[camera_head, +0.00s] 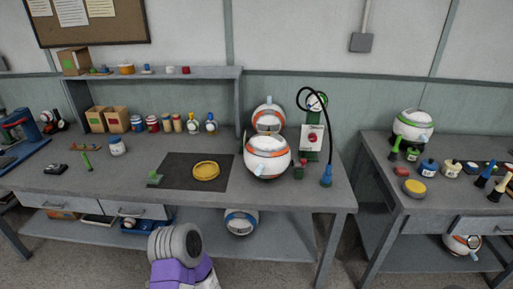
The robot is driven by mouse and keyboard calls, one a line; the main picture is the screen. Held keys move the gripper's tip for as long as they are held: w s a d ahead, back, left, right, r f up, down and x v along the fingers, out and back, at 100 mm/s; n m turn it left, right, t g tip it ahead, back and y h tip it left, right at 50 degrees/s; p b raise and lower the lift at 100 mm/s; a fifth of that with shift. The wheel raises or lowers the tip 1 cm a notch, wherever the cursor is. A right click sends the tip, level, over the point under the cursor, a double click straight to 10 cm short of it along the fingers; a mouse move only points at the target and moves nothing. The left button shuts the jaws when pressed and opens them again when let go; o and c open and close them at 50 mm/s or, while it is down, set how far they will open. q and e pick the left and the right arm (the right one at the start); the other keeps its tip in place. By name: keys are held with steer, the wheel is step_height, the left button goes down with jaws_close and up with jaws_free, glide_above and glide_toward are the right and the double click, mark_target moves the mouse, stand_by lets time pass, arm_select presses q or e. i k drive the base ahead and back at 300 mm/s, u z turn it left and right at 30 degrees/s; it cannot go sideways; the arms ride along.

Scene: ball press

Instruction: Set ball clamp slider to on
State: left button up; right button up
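A white ball with orange bands (267,157) sits on the right part of the grey workbench. A white panel with a red knob (312,138) stands behind it to the right, with a green upright part (314,103) and a black hose curving down to a blue-tipped end (326,177). A small green and red piece (300,168) is beside the ball. I cannot tell which part is the ball clamp slider or how it is set. A purple and grey part of my arm shows at the bottom. No gripper fingers are in view.
A dark mat (221,178) bears a yellow disc (206,170) and a small green block (155,177). Jars and boxes line the back left. A second ball (267,118) stands behind the first. A right-hand bench (436,200) holds more parts, across a gap.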

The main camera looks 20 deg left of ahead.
mark_target(302, 165)
steer(key=u, duration=0.2)
steer(key=i, duration=0.95)
steer(key=z, duration=0.25)
